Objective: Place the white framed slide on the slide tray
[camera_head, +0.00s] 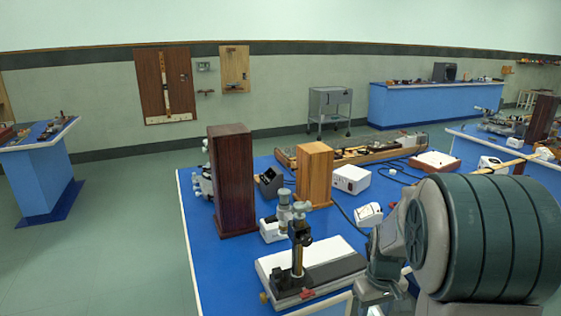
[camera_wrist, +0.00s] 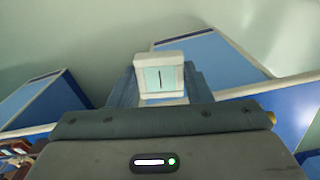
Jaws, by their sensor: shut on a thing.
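The white framed slide (camera_wrist: 160,62) is in the wrist view, with a pale blue-green window and a thin dark upright line in it. My gripper (camera_wrist: 160,84) is shut on it, with blue-grey fingers behind and at both sides of the slide's lower part. The slide is held up clear of any surface I can see. In the head view my arm fills the lower right, and the fingertips and slide cannot be made out. I cannot pick out the slide tray for certain; a low white-topped, brown-edged item (camera_head: 435,162) lies on the near blue bench.
The near blue bench (camera_head: 218,262) carries a dark wooden block (camera_head: 231,180), a lighter wooden block (camera_head: 314,173), a stand on a white base (camera_head: 298,268), a white box (camera_head: 350,179) and black cables. Open floor (camera_head: 120,240) lies left of it. A grey trolley (camera_head: 329,108) stands behind.

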